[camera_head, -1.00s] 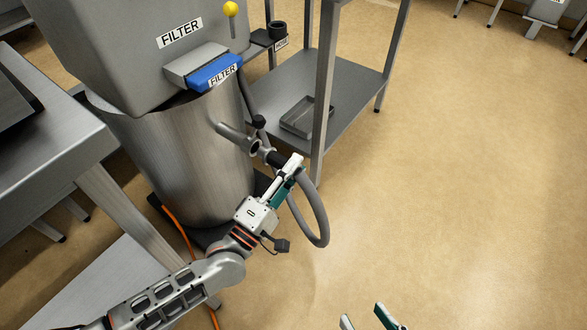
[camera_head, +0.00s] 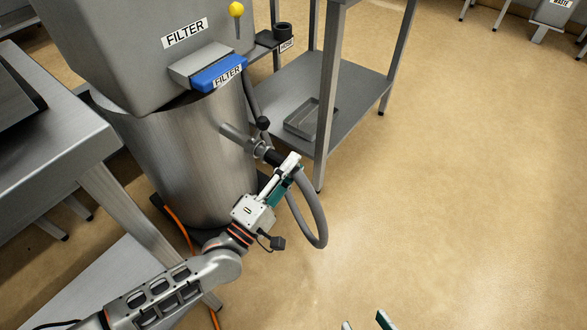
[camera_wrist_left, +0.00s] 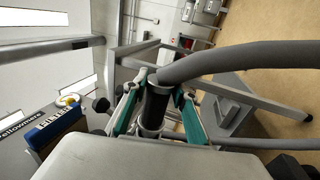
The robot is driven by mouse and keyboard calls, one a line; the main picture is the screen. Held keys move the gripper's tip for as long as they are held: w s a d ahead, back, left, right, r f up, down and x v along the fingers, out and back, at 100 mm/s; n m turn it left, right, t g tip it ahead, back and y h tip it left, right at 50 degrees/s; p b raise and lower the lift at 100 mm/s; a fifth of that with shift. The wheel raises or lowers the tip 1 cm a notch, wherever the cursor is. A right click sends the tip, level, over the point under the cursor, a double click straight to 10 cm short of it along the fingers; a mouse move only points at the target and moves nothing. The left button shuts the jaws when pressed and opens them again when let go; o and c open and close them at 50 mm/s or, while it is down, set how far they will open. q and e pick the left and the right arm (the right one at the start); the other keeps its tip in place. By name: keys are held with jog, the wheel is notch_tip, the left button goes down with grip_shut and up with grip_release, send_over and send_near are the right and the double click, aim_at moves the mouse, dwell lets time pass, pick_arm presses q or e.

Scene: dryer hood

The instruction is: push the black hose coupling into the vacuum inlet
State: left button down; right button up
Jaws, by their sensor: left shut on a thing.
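My left gripper (camera_head: 286,168) is shut on the black hose coupling (camera_head: 272,157), just in front of the vacuum inlet (camera_head: 239,138), a grey pipe stub on the steel drum. The coupling lines up with the inlet mouth and appears to meet it; how deep it sits I cannot tell. In the left wrist view the black coupling (camera_wrist_left: 156,108) stands between the teal fingers of my left gripper (camera_wrist_left: 155,97). The grey hose (camera_head: 318,215) loops down from the coupling. The tips of my right gripper (camera_head: 365,322) show at the bottom edge, apart and empty.
The steel drum (camera_head: 190,160) carries a grey filter housing with a blue filter handle (camera_head: 217,75). A metal shelf (camera_head: 350,95) with a grey tray (camera_head: 303,118) stands close behind the hose. An orange cable (camera_head: 181,229) runs down beside the drum. The floor at right is clear.

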pick_arm(q)
jog(key=shift+w+a, duration=0.65)
jog(key=shift+a, duration=0.25)
jog(key=c, duration=1.6)
grip_release()
jog(key=shift+o, duration=0.2)
jog(key=shift+s+f, duration=0.1)
jog(key=shift+s, duration=0.05)
jog(key=v, duration=1.1)
jog(key=shift+s+a, duration=0.25)
jog(key=shift+d, duration=0.1)
